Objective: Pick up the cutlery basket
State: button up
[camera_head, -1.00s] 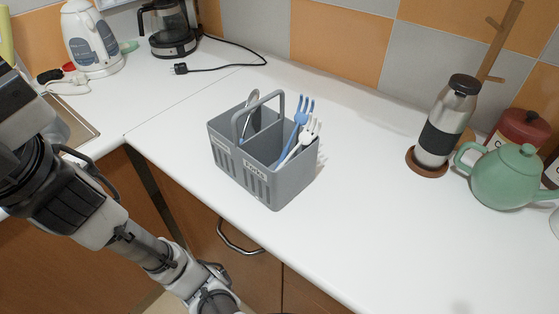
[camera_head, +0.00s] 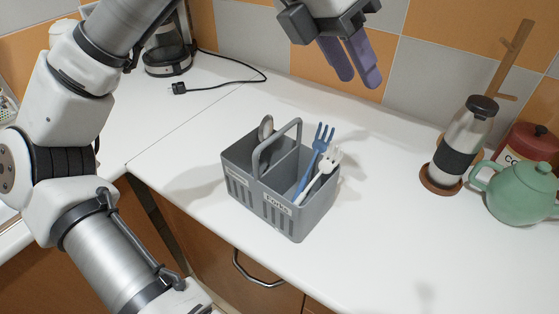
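The grey cutlery basket (camera_head: 288,215) stands upright on the white counter near its front edge. An arched handle (camera_head: 298,127) rises over its middle. A blue fork (camera_head: 315,158) and a white fork (camera_head: 323,172) lean out of the right compartment, and a spoon-like utensil (camera_head: 266,130) stands in the back left one. My gripper (camera_head: 358,80) is at the top of the view, above and behind the basket, not touching it. Its two purple fingers point down and to the right with a narrow gap showing between them. It holds nothing that I can see.
A steel and black bottle (camera_head: 462,150) on a brown coaster, a green teapot (camera_head: 515,192) and a red canister (camera_head: 530,145) stand to the right. A coffee maker (camera_head: 167,50) and its black cord lie at the back left. The counter around the basket is clear.

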aim_at(279, 132)
jog(key=w+a+f+n+y, duration=0.3)
jog(key=w+a+n+y, duration=0.15)
jog(key=a+y, duration=0.3)
jog(key=shift+m+h, duration=0.35)
jog(key=shift+h, duration=0.1)
jog(key=f, duration=0.4)
jog(key=f+p, duration=0.1)
jog(key=f, duration=0.3)
jog(key=a+f+p, duration=0.1)
jog(key=f, duration=0.3)
jog(key=shift+w+f, duration=0.1)
jog(key=shift+w, duration=0.05)
jog(key=shift+f, duration=0.6)
grip_shut()
